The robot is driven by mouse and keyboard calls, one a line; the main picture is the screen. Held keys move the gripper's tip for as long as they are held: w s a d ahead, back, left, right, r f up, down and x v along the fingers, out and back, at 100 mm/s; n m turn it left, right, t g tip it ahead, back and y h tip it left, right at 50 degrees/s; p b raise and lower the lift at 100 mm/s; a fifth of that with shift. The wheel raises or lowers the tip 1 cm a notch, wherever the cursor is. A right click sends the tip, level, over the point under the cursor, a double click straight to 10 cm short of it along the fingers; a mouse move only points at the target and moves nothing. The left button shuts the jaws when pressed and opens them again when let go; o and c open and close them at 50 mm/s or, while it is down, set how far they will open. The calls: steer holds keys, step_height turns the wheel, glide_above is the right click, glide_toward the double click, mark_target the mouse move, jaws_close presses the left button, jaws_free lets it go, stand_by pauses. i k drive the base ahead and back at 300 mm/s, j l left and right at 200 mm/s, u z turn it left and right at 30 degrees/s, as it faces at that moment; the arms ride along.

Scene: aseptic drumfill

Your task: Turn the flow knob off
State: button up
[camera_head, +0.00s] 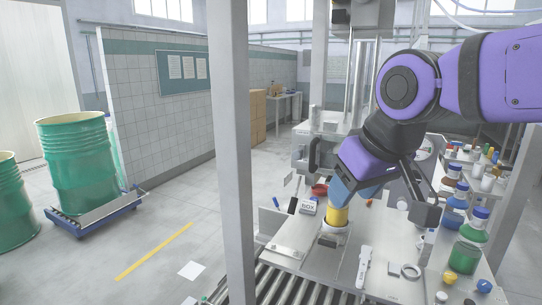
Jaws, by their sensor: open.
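My purple and black arm reaches in from the upper right over the work table. My gripper (368,186) is at its lower end, with its dark fingers spread apart. A blue part (352,188) shows below the wrist, just above a yellow cylinder (337,215) standing upright on the table. I cannot tell whether the gripper touches either one. I cannot make out for certain which part is the flow knob or how it is turned; the arm hides part of the equipment behind it. A small red round part (320,189) lies behind, to the left of the blue part.
Several bottles with coloured caps, including a green one (466,252), stand at the table's right. A small white box (308,206) is left of the yellow cylinder. A roller conveyor (285,285) runs along the front. A grey post (231,150) and green drums (75,165) stand left.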

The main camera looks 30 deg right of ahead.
mark_target(483, 286)
steer(key=k+l+z, duration=0.1)
steer(key=z, duration=1.15)
steer(key=k+l, duration=0.05)
